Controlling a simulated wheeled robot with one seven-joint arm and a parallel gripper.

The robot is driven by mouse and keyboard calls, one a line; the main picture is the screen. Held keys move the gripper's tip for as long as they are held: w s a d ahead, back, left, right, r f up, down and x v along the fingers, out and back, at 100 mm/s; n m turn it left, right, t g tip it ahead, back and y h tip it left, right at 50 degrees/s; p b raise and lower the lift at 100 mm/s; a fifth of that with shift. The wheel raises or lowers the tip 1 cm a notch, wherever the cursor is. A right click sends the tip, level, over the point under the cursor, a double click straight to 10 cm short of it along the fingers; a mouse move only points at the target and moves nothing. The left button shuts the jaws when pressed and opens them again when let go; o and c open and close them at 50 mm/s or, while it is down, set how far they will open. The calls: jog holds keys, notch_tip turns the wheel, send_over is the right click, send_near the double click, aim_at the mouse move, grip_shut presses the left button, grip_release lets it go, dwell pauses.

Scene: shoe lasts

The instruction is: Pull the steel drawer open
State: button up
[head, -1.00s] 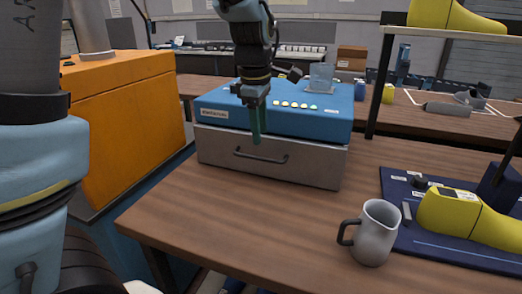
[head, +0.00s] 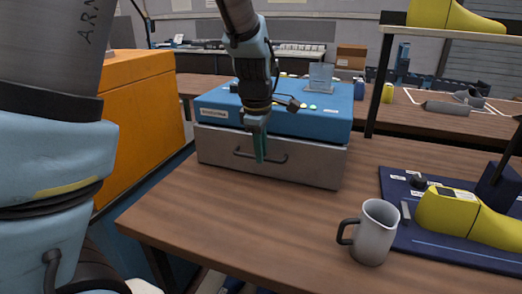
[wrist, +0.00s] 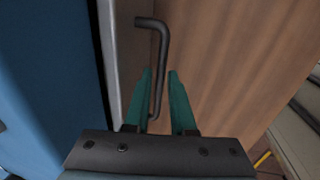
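The steel drawer (head: 310,164) is a grey front under a blue-topped unit, and it looks closed in the head view. Its dark bar handle (head: 278,158) sits mid-front. My gripper (head: 261,160) points down at the handle. In the wrist view, my gripper (wrist: 160,72) has its two green fingers apart. The handle (wrist: 163,55) runs into the space between them, nearer the left finger. I cannot tell whether a finger touches it. The drawer's edge (wrist: 112,50) shows left of the handle.
A grey mug (head: 375,232) stands on the wooden table (head: 215,220) at front right. A yellow shoe last (head: 470,217) lies on a dark blue mat (head: 440,252) at the right. The table before the drawer is clear. An orange cabinet (head: 150,120) stands left.

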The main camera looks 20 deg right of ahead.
grip_shut()
dwell(1.0)
